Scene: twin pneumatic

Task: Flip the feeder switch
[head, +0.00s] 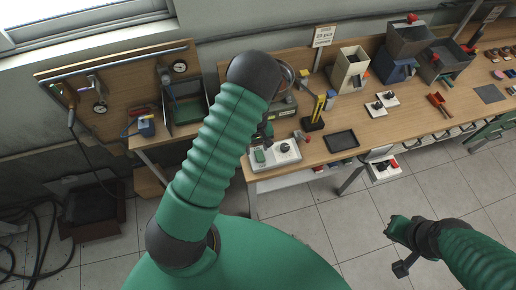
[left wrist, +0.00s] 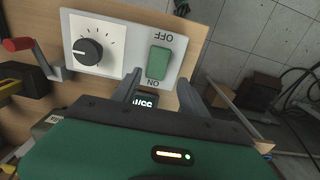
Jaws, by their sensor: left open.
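The feeder switch is a green rocker (left wrist: 159,61) on a pale control box (left wrist: 105,45), between upside-down OFF and ON labels. A black dial (left wrist: 89,52) sits beside it. In the left wrist view my left gripper (left wrist: 163,88) is open and empty, its two grey fingers at the ON end, one to each side of the rocker. I cannot tell whether they touch the box or which way the rocker is tipped. In the head view the box (head: 283,162) is at the bench's near left corner, with my left gripper above it, mostly hidden by my arm. My right gripper (head: 398,229) hangs over the floor.
A yellow-and-black stand (head: 315,118) and a dark tray (head: 341,141) are right of the box. A red-handled crank (left wrist: 30,55) is close by the dial. Bins (head: 350,70) stand along the back of the bench (head: 385,133).

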